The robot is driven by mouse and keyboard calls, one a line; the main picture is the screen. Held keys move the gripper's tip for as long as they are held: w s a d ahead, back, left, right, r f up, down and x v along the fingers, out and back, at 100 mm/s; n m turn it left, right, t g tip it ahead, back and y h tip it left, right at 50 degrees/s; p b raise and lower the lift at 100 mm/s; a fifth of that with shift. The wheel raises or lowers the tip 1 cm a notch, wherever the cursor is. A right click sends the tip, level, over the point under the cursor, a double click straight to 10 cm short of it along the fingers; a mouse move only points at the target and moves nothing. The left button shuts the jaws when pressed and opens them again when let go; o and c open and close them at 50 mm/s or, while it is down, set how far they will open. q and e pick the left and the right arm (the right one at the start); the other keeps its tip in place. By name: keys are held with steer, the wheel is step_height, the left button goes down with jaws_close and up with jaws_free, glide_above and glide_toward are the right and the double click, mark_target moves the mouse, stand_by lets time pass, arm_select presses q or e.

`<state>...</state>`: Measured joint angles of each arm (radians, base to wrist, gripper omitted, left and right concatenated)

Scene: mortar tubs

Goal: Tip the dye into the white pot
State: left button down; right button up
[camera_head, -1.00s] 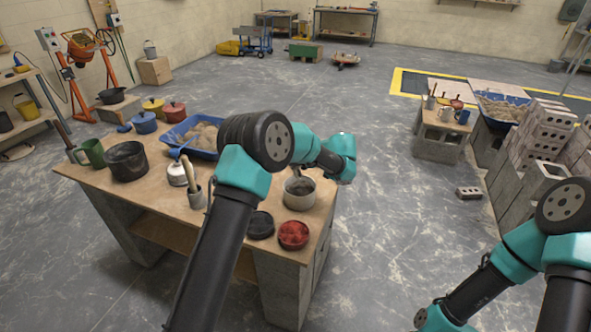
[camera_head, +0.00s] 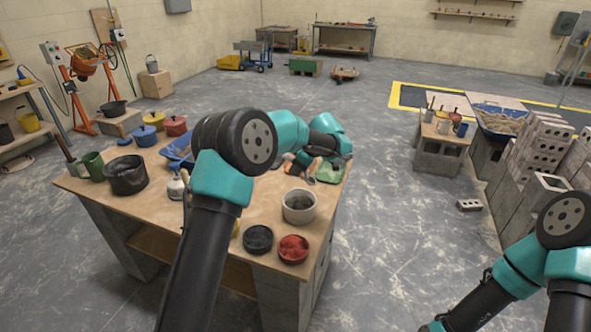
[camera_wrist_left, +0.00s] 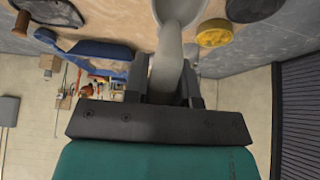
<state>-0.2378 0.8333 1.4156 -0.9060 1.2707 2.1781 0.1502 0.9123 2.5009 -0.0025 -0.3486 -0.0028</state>
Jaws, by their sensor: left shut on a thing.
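The white pot (camera_head: 299,206) stands upright on the right part of the near table, with dark grey stuff inside. A bowl of red powder (camera_head: 293,248) and a bowl of black powder (camera_head: 258,239) stand in front of it. My left gripper (camera_head: 306,170) is beyond the pot, over the table's far right side. In the left wrist view it (camera_wrist_left: 167,82) is shut on the handle of a pale grey scoop-like tool (camera_wrist_left: 178,15). The tool's wide end is cut off by the frame, so its contents cannot be told. My right gripper is out of view.
A green tray (camera_head: 330,171) lies at the table's right end. My left arm hides part of the table's middle.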

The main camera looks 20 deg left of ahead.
arm_select(q)
steer(key=shift+h, duration=0.3)
steer(key=h, duration=0.2)
steer(key=shift+d+r+h, duration=0.15)
steer(key=shift+r+h, duration=0.15)
steer(key=shift+d+r+g+h, duration=0.1)
steer(key=shift+d+g+h, duration=0.05)
steer(key=shift+h, duration=0.5)
steer(key=shift+d+g+h, duration=0.1)
steer(key=shift+g+h, duration=0.05)
steer(key=shift+h, duration=0.5)
